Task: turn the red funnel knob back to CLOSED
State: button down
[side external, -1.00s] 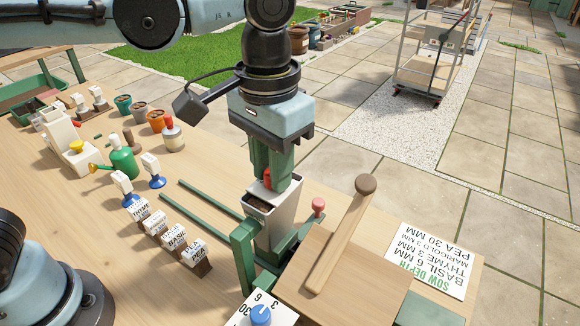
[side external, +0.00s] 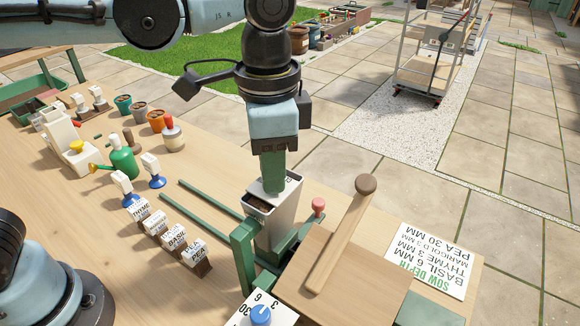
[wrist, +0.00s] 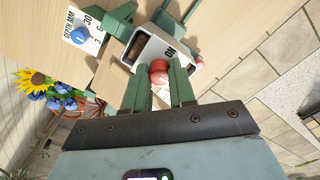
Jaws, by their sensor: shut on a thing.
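The white funnel box (side external: 283,222) stands in a green frame on the bench, with dark fill visible inside its open top. My gripper (side external: 272,186) points down at the funnel's rim in the side view, its fingers seen edge-on. In the wrist view the red knob (wrist: 158,70) sits between the tips of my green fingers (wrist: 160,82), and they are shut on it. The funnel (wrist: 158,47) lies just past the knob there, with black letters partly readable as "ON". The knob is hidden behind the fingers in the side view. I cannot read its setting.
A wooden lever (side external: 342,240) with a dark ball end rises right of the funnel. A blue depth dial (side external: 261,315) is in front. Seed label blocks (side external: 172,238) and a green watering can (side external: 122,160) are left.

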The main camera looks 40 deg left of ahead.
dwell(0.4)
jog(key=c, duration=0.9)
grip_release()
notch_tip(320, 180, up, 12)
jog(key=shift+r, duration=0.1)
jog(key=a+f+n+t, duration=0.2)
jog(key=a+f+n, duration=0.1)
jog(key=a+f, duration=0.3)
jog(key=a+f+n+t, duration=0.2)
jog(key=a+f+n, duration=0.1)
jog(key=a+f, duration=0.3)
jog(key=s+a+f+n+t, duration=0.1)
jog(key=a+f+n+t, duration=0.2)
jog(key=a+f, duration=0.3)
jog(key=shift+a+f, duration=0.25)
jog(key=shift+a, duration=1)
